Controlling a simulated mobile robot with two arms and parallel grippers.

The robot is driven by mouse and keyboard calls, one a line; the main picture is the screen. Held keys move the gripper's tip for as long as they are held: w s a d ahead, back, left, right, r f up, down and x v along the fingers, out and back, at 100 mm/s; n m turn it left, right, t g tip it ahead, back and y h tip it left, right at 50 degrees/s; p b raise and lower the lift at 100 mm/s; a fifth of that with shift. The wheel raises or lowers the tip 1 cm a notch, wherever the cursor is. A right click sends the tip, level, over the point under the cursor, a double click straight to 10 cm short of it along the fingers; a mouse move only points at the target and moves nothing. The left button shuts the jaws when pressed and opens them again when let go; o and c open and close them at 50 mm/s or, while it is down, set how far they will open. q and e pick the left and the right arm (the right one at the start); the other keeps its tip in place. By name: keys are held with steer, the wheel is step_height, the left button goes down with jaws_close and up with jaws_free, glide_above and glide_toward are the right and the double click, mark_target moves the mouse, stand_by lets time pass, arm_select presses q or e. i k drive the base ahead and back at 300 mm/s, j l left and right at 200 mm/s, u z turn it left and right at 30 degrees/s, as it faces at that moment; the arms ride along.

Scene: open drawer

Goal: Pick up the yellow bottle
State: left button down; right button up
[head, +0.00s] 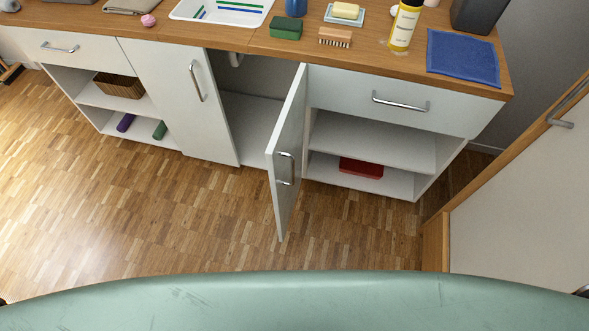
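The yellow bottle (404,26) stands upright on the wooden countertop, toward the right. It has a pale label and a black cap or neck. Neither of my grippers shows clearly in the head view. Only tiny dark bits show at the left and right edges near the bottom, and I cannot tell what they are. Nothing is touching the bottle.
A blue cloth (463,57) lies right of the bottle, a wooden brush (335,37) and soap dish (344,14) to its left. A cabinet door (288,150) stands open into the floor space. Another door (530,200) is at right. The floor (150,215) is clear.

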mark_target(407, 16)
steer(key=i+z, duration=0.15)
steer(key=z, duration=0.2)
steer(key=i+l+z, duration=0.1)
steer(key=z, duration=0.25)
steer(key=i+z, duration=0.15)
steer(key=z, duration=0.15)
